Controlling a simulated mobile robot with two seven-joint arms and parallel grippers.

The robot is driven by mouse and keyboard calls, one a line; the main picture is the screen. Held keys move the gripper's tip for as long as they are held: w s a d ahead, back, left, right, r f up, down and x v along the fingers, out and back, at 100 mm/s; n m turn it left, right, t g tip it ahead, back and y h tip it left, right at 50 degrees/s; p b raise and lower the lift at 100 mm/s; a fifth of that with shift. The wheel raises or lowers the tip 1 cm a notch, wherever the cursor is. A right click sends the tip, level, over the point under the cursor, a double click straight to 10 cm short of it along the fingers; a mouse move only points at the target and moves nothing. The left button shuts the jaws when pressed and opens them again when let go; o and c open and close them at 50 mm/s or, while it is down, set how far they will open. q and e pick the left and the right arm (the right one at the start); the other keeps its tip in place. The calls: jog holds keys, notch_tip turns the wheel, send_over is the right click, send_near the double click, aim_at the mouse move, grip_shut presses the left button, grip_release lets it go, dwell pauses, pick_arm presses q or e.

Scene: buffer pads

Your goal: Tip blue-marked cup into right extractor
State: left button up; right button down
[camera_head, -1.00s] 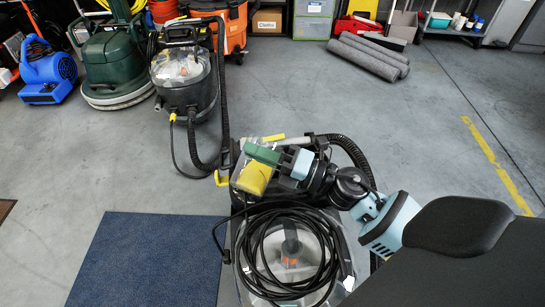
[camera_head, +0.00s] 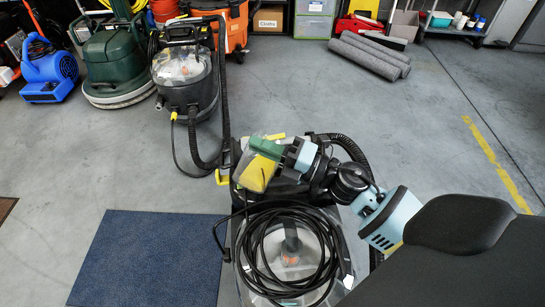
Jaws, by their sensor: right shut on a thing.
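My right gripper (camera_head: 267,147), with green fingers, reaches in from the right above the front extractor (camera_head: 335,250), the right one of the two extractors in view. It is shut on a small clear cup (camera_head: 244,180) with yellow in it. The cup is tilted over the extractor's back left part. I cannot make out a blue mark on it, and the fingers hide part of it. I cannot tell whether anything is flowing out. My left gripper is not in view.
A black cable (camera_head: 248,245) lies coiled on the front extractor's clear lid. A second extractor (camera_head: 185,85) stands at the back left, beside a green floor machine (camera_head: 113,60). A blue mat (camera_head: 140,260) lies at left. Grey rolls (camera_head: 370,55) lie behind on open floor.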

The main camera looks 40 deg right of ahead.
jog(key=shift+w+d+f+m+h+p, duration=0.2)
jog(key=shift+w+d+m, duration=0.15)
jog(key=shift+d+m, duration=0.25)
jog(key=shift+w+d+f+m+h+p, duration=0.1)
jog(key=shift+w+d+m+p, duration=0.15)
jog(key=shift+d+m, duration=0.35)
dwell(0.6)
jog(key=shift+w+m, duration=0.1)
jog(key=shift+m, duration=0.2)
jog(key=shift+a+f, duration=0.1)
jog(key=shift+a, duration=0.1)
jog(key=a+n, duration=0.1)
jog(key=s+a+n+b, duration=0.1)
jog(key=n, duration=0.1)
jog(key=s+a+r+n, duration=0.1)
jog(key=shift+s+a+y, duration=0.2)
jog(key=shift+a+y, duration=0.1)
jog(key=shift+y, duration=0.1)
jog(key=shift+n, duration=0.3)
